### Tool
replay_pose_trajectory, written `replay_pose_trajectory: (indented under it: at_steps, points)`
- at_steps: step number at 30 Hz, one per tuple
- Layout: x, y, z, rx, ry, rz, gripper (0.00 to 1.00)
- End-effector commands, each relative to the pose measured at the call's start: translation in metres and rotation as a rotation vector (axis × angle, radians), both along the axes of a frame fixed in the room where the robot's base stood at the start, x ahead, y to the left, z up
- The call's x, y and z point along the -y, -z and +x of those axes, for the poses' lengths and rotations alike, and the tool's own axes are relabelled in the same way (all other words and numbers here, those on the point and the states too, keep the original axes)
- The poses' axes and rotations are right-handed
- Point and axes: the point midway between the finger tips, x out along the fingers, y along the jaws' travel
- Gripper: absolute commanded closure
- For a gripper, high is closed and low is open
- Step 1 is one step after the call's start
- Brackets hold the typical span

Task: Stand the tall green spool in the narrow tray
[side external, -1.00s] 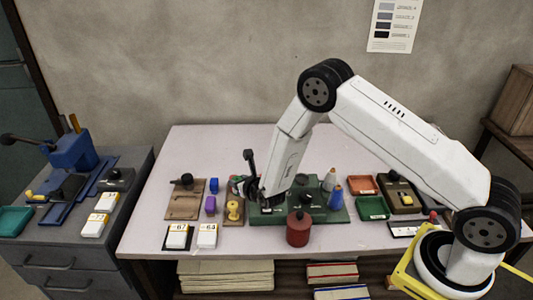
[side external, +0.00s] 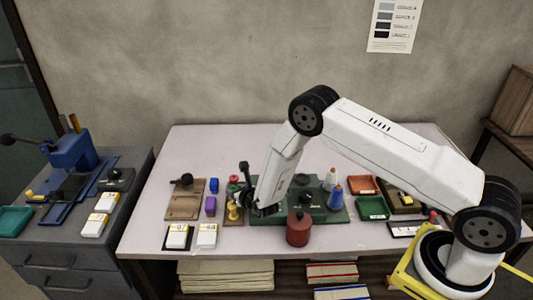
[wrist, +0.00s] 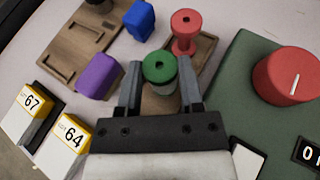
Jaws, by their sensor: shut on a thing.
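The green spool (wrist: 160,68) is between the fingertips of my gripper (wrist: 160,82) in the wrist view, upright with its round top facing the camera. My gripper is shut on it. The narrow brown tray (wrist: 206,46) lies beneath and beyond the spool. A red spool (wrist: 186,32) stands at the tray's far end. I cannot tell whether the green spool's base touches the tray.
A purple block (wrist: 98,77) and a blue block (wrist: 140,20) stand left of the tray. Two numbered white-and-yellow boxes (side external: 207,234) are in front. A green base (wrist: 240,85) with a red round knob (wrist: 288,76) lies to the right. A red canister (side external: 298,230) stands near the table's front edge.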

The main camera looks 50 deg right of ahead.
Motion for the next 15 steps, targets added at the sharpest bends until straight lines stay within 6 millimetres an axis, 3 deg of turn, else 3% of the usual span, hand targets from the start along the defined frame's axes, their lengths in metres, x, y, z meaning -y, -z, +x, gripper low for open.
replay_pose_trajectory:
  at_steps: [14,15]
  points:
    - [-0.0001,0.0055,-0.0002,0.000,0.000,0.000,1.00]
    - [-0.0001,0.0061,-0.0002,0.000,0.000,0.000,0.49]
